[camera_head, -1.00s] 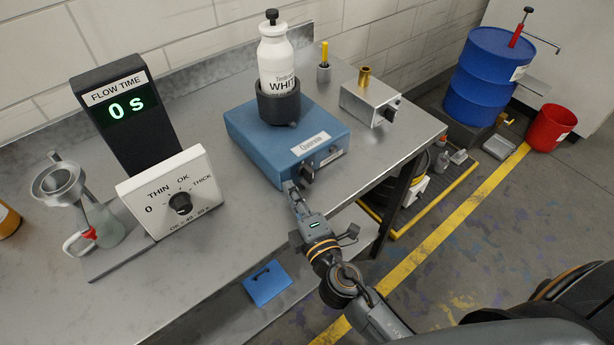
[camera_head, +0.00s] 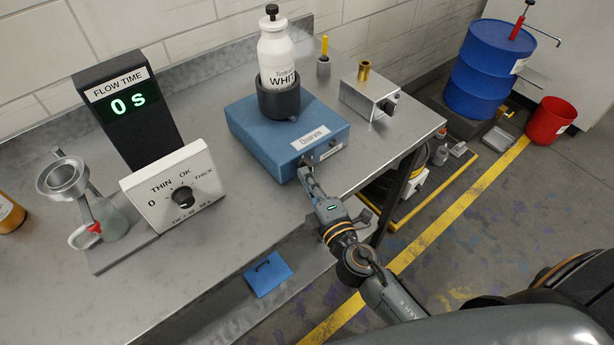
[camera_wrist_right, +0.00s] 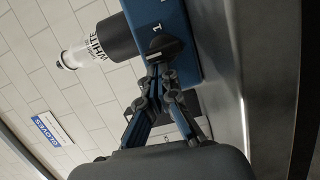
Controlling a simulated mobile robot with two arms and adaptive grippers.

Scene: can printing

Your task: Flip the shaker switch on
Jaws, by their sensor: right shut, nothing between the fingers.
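The shaker is a blue box (camera_head: 262,150) on the metal bench, with a white bottle (camera_head: 276,58) upright in its dark cup holder (camera_head: 278,101). Its dark switch (camera_head: 308,160) is low on the front face, partly hidden by my gripper. In the right wrist view the switch (camera_wrist_right: 164,44) shows as a black knob below a "1" mark, just beyond the fingertips. My right gripper (camera_head: 306,172) is shut and empty, its tips at or very near the switch. I cannot tell whether they touch or which way the switch is set. My left gripper is not in view.
A grey box (camera_head: 366,100) with a brass fitting stands right of the shaker. Left are a dial panel (camera_head: 160,207), a display (camera_head: 128,120) reading 0 s and a funnel stand (camera_head: 88,215). The bench edge is under my right arm. A blue drum (camera_head: 490,70) stands beyond.

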